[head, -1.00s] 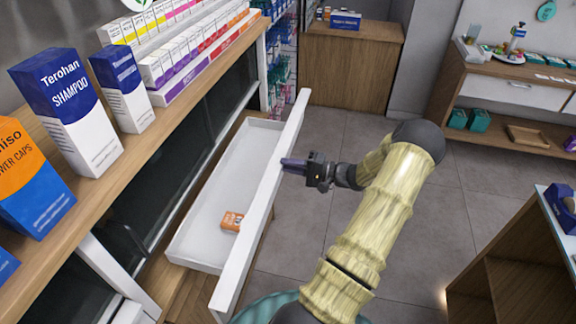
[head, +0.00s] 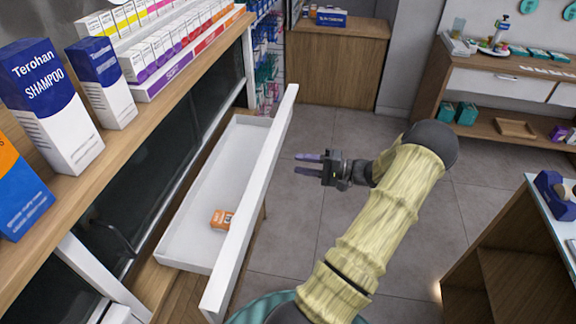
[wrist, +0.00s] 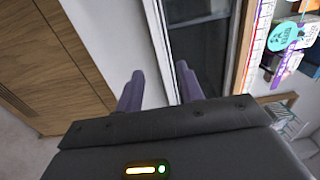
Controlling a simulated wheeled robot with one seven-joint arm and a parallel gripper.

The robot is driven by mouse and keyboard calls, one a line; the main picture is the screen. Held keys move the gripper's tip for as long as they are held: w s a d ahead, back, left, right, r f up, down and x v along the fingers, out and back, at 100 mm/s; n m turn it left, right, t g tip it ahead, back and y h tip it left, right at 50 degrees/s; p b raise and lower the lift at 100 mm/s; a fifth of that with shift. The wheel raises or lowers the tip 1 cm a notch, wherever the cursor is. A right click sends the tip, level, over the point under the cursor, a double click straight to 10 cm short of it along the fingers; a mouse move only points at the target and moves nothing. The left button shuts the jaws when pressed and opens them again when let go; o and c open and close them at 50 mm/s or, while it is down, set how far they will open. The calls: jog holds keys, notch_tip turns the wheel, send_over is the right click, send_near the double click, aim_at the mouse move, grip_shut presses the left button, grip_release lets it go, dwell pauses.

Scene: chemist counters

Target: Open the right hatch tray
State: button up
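The white hatch tray (head: 212,205) stands pulled out from under the left counter in the head view, with a small orange box (head: 222,218) lying inside it. Its long white front panel (head: 262,188) faces the aisle. My gripper (head: 308,164) is to the right of the panel, apart from it, with its two purple fingers spread and nothing between them. In the wrist view the open fingers (wrist: 160,90) point at a white panel edge and a dark gap.
Shampoo boxes (head: 48,105) and rows of small cartons (head: 165,55) stand on the wooden counter beside the tray. A wooden cabinet (head: 335,65) is at the back, and shelving (head: 480,80) is at the right. The grey floor between is clear.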

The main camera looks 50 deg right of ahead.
jog(key=b+v, duration=0.2)
jog(key=v, duration=0.8)
dwell(0.4)
